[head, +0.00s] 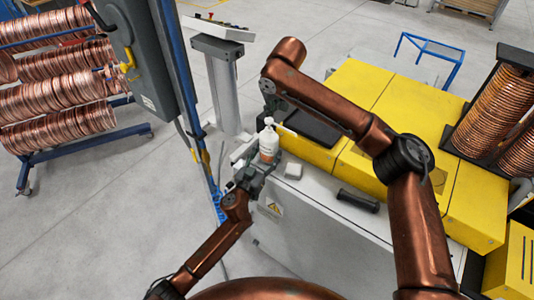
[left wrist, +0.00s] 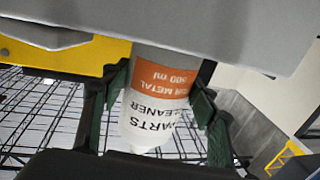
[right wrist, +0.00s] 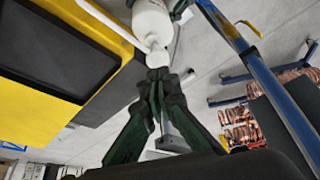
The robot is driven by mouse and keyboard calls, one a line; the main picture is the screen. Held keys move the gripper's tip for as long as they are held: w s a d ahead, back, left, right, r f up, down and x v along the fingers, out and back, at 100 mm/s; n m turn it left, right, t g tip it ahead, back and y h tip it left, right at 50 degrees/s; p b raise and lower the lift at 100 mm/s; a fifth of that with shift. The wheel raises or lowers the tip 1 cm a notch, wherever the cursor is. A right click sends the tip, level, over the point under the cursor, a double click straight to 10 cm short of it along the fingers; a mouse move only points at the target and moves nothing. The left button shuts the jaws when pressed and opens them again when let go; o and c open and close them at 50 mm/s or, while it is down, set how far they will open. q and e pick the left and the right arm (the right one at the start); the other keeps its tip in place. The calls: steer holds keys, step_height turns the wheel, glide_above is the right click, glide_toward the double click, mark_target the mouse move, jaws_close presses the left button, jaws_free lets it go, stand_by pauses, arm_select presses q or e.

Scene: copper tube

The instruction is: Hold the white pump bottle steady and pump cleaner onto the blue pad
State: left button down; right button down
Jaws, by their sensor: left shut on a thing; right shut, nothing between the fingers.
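The white pump bottle (head: 267,155) with an orange label stands upright on the grey worktop. My left gripper (head: 254,176) is shut around its body; the left wrist view shows the bottle (left wrist: 158,102) between the two fingers. My right gripper (head: 270,108) is shut and empty, above the bottle's pump head (head: 268,122). In the right wrist view, my right fingertips (right wrist: 157,76) are together, close to the white pump end; I cannot tell whether they touch it. I cannot make out the blue pad for certain in any view.
A small white block (head: 293,170) and a dark bar (head: 358,200) lie on the grey worktop. A dark tray (head: 314,128) sits on the yellow surface (head: 362,88) behind. A grey cabinet (head: 142,45) with a blue post stands left of the bottle.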

steer(key=shift+r, duration=0.1)
stand_by(0.3)
step_height(320, 180, up, 6)
steer(key=shift+f, duration=0.1)
stand_by(0.5)
stand_by(1.6)
arm_select(q)
steer(key=c, duration=0.7)
jaws_free()
